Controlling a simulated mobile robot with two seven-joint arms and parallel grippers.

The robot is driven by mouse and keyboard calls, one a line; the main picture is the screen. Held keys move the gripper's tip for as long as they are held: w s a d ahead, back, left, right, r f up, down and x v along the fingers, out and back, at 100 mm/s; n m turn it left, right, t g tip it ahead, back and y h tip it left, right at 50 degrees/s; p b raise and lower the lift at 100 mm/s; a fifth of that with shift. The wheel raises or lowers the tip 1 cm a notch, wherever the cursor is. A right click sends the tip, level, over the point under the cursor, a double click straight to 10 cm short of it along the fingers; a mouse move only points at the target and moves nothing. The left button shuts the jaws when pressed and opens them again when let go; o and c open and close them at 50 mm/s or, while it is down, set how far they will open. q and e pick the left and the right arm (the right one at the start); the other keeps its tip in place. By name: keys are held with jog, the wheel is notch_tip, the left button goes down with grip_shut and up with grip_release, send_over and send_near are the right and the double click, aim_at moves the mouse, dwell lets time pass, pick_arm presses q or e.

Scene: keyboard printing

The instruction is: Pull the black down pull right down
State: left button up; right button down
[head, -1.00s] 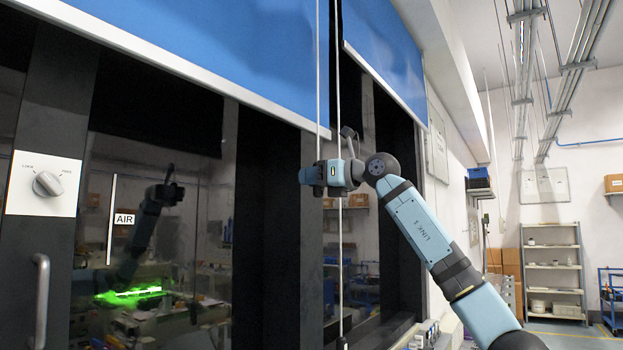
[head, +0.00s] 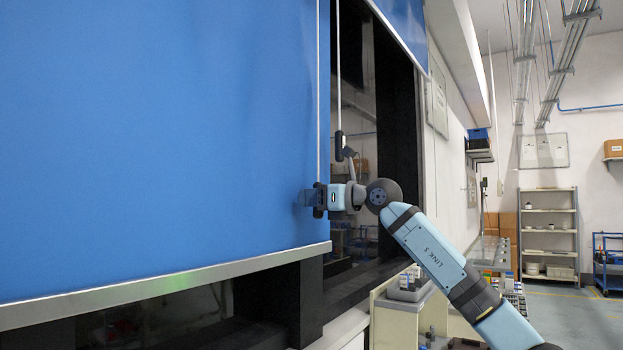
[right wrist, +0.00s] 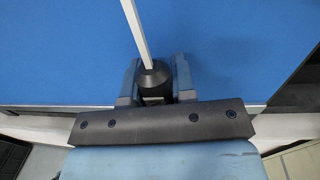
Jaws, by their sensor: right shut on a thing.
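The black pull (right wrist: 154,76) hangs at the end of a pale cord (right wrist: 138,30). In the right wrist view it sits between the two fingers of my right gripper (right wrist: 154,82), which is shut on it. In the head view my right gripper (head: 312,198) is low in front of the blue blind (head: 150,130), at the lower end of the taut cord (head: 318,90). The blind's silver bottom bar (head: 170,287) is below the gripper. My left gripper is out of view.
A second cord with another dark pull (head: 340,146) hangs just right of and above my gripper. Another blue blind (head: 402,25) is up at the upper right. A bench with trays (head: 405,295) stands below the window, and shelves (head: 548,235) stand farther back.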

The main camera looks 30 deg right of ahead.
pick_arm(q)
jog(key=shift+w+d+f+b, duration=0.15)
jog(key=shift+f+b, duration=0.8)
jog(key=shift+b, duration=0.8)
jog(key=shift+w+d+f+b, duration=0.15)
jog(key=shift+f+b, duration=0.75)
jog(key=shift+b, duration=0.8)
pick_arm(e)
notch_tip(320, 180, down, 16)
jog(key=shift+a, duration=0.15)
jog(key=c, duration=0.9)
grip_release()
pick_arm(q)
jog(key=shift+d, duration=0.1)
pick_arm(e)
jog(key=shift+s+r, duration=0.1)
pick_arm(q)
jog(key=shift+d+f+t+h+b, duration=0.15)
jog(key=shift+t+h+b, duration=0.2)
jog(key=shift+b, duration=0.6)
pick_arm(e)
jog(key=v, duration=1.3)
jog(key=shift+s+d, duration=0.25)
jog(key=shift+d, duration=0.05)
